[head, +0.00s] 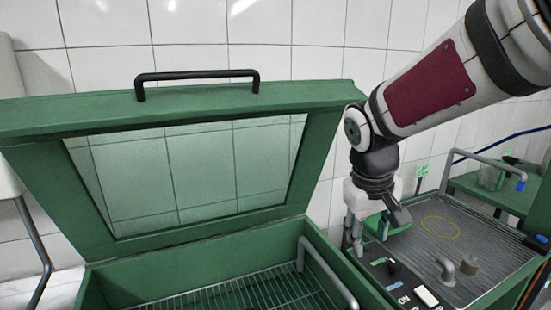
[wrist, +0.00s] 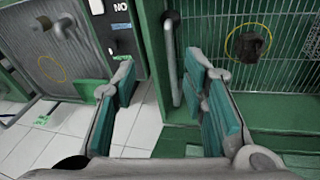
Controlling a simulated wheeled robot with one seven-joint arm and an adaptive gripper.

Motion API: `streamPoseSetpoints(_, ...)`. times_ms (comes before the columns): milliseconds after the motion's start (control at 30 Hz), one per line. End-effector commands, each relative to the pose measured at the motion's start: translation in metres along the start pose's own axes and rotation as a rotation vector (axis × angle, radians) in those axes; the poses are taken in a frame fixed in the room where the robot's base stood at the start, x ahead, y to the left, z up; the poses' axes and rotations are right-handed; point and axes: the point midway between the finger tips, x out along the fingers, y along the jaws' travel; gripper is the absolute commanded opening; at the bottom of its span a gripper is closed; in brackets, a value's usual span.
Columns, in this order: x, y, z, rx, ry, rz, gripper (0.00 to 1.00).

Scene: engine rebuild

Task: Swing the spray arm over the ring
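A grey bent pipe that looks like the spray arm (head: 327,270) stands along the right side of the open green washer. In the wrist view this spray arm (wrist: 171,62) runs upright in the picture, beyond and between my fingers, with no visible contact. A yellow ring (wrist: 229,42) lies on the wire rack to its right, around or beside a dark part (wrist: 253,45); the pipe is not over it. My gripper (wrist: 164,78) is open and empty. In the head view my gripper (head: 374,232) hangs near the washer's right wall, its fingertips partly hidden.
The washer's glazed lid (head: 200,170) stands open. A ribbed grey tray (head: 455,245) at right bears another yellow ring (head: 440,227) and small fittings. A switch panel (head: 400,285) lies between. Another grey pipe with a blue tip (head: 490,165) stands behind the tray.

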Motion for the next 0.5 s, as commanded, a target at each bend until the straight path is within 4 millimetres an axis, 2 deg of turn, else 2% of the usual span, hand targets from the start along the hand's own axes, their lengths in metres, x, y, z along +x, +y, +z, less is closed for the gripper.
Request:
streamPoseSetpoints(33,-0.015,0.002,0.014,0.022,0.023,0.001,0.4)
streamPoseSetpoints(200,-0.049,0.001,0.059,0.096,0.084,-0.016,0.4)
streamPoseSetpoints(400,-0.075,-0.007,0.113,0.179,0.163,-0.059,0.4)
streamPoseSetpoints(500,-0.081,-0.013,0.137,0.216,0.2,-0.086,0.4)
